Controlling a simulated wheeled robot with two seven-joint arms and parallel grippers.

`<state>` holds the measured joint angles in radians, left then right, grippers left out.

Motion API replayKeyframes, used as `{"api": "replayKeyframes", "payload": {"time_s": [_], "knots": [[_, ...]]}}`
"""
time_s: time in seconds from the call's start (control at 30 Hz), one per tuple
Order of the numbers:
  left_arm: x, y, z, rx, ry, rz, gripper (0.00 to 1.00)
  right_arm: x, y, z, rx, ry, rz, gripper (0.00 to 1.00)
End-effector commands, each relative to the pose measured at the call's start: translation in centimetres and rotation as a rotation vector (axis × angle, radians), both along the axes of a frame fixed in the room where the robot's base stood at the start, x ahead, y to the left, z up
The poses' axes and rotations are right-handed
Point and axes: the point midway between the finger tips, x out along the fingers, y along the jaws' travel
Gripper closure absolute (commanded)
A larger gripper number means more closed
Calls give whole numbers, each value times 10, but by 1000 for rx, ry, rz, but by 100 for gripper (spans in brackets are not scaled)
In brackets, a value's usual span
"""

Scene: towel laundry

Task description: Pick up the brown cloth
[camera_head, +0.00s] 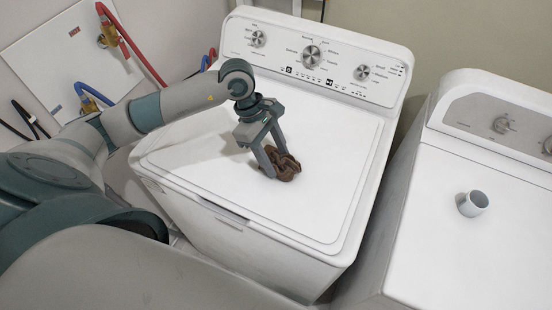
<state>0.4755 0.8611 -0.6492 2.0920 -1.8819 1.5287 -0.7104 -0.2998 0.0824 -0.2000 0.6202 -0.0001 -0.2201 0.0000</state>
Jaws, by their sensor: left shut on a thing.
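The brown cloth (286,170) is a small crumpled bundle at the middle of the closed white lid of the washing machine (330,200). My left gripper (279,172) points down at it, with its two fingers around part of the cloth and shut on it. The cloth appears to be at the lid surface; I cannot tell whether it is lifted clear. My right gripper is not in view.
The control panel (315,55) rises behind the lid. Red and blue hoses (135,52) run along the wall at the left. The lid around the cloth is clear.

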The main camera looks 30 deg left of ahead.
Motion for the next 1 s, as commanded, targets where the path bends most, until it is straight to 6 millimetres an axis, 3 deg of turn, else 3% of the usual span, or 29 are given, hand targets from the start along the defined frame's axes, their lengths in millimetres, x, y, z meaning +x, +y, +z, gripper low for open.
{"api": "replayKeyframes", "payload": {"time_s": [0.3, 0.7, 1.0], "knots": [[1, 1, 32, 1, -7, -2, 75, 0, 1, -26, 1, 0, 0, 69], [-32, -72, 79, -3, -6, -7, 75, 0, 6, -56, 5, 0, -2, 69], [-46, -102, 100, -1, -2, -3, 75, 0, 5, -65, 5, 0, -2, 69]]}}
